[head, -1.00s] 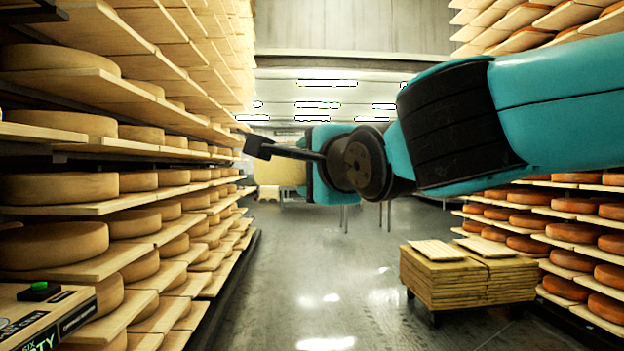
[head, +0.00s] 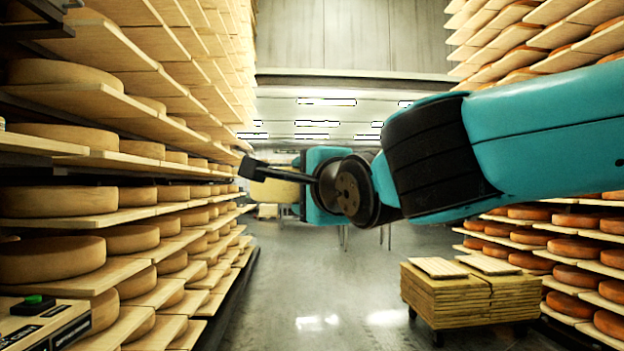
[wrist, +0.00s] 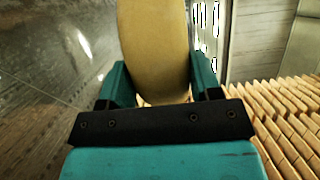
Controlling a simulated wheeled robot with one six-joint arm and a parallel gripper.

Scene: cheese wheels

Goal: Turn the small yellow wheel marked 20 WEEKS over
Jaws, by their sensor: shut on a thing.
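A yellow cheese wheel (wrist: 153,40) stands between the two teal fingers of my gripper (wrist: 162,82) in the wrist view. The gripper is shut on it. The wheel shows there as a tall band, its rim towards the camera, and its upper part runs out of the picture. No 20 WEEKS mark can be read. In the head view, a pale yellow part of the wheel (head: 284,191) shows behind the black bar of my gripper, mostly hidden by my arm. The wheel is held in the air over the aisle.
Shelves of large tan wheels (head: 55,259) line the left side, close to the gripper. Orange wheels on shelves (head: 575,275) fill the right. A board stack on a cart (head: 465,300) stands at right. A box with a green button (head: 38,301) is at lower left. The aisle floor (head: 330,270) is clear.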

